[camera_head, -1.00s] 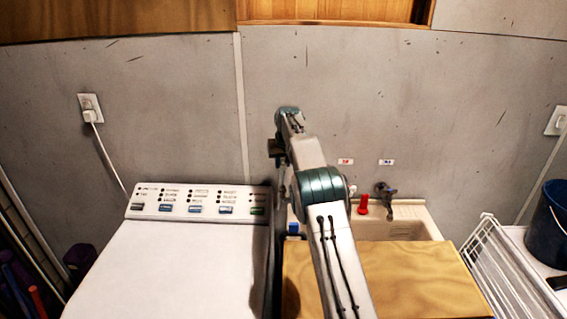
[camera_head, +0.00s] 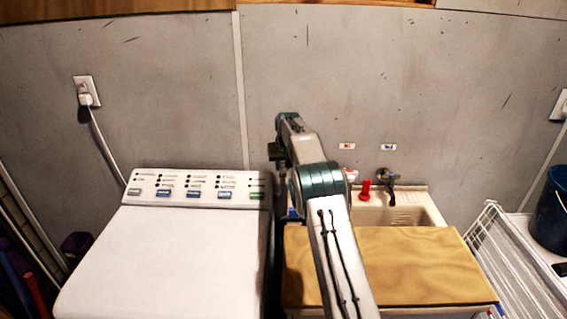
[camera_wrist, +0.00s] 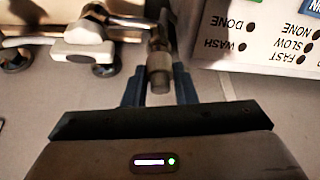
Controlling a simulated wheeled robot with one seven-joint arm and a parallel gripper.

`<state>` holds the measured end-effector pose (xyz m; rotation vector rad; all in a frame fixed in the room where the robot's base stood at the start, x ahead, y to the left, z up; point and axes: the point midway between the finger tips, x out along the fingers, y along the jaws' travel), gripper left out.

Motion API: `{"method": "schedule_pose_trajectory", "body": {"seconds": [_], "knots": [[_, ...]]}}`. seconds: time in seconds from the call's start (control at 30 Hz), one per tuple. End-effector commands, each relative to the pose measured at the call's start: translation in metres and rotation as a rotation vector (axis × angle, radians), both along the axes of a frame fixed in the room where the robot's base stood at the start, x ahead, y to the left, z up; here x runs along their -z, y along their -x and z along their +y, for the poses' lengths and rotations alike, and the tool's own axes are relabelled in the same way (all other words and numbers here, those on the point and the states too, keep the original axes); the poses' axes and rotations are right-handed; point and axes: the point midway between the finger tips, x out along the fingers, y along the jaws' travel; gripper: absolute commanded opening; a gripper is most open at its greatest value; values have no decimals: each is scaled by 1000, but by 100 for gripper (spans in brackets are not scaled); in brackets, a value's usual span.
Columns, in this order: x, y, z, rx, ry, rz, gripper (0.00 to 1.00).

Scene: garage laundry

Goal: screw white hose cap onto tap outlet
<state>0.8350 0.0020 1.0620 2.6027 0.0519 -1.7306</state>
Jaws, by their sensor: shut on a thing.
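In the wrist view, my gripper (camera_wrist: 158,92) has its two blue fingers on either side of a short pale-grey cylinder, which looks like the hose cap (camera_wrist: 159,78) in shadow. The cap lies in line with the end of a metal tap outlet (camera_wrist: 157,40); I cannot tell whether they are threaded together. The tap (camera_wrist: 84,42) has a white body and chrome pipework, left of the fingers. In the head view, my arm reaches toward the wall between washer and sink, and my fingertips and the cap are hidden.
The washing machine (camera_head: 165,255) stands left of my arm; its control panel also shows close by in the wrist view (camera_wrist: 262,45). A red tap handle (camera_head: 366,188) and dark tap (camera_head: 389,190) are to the right.

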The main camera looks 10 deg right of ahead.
Motion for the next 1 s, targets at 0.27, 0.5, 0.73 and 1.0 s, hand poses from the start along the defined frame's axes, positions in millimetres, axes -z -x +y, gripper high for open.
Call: {"method": "schedule_pose_trajectory", "body": {"seconds": [0.27,0.5,0.73,1.0], "knots": [[7,0,0,0,0,-1,0],[6,0,0,0,0,-1,0],[8,0,0,0,0,-1,0],[12,0,0,0,0,-1,0]]}}
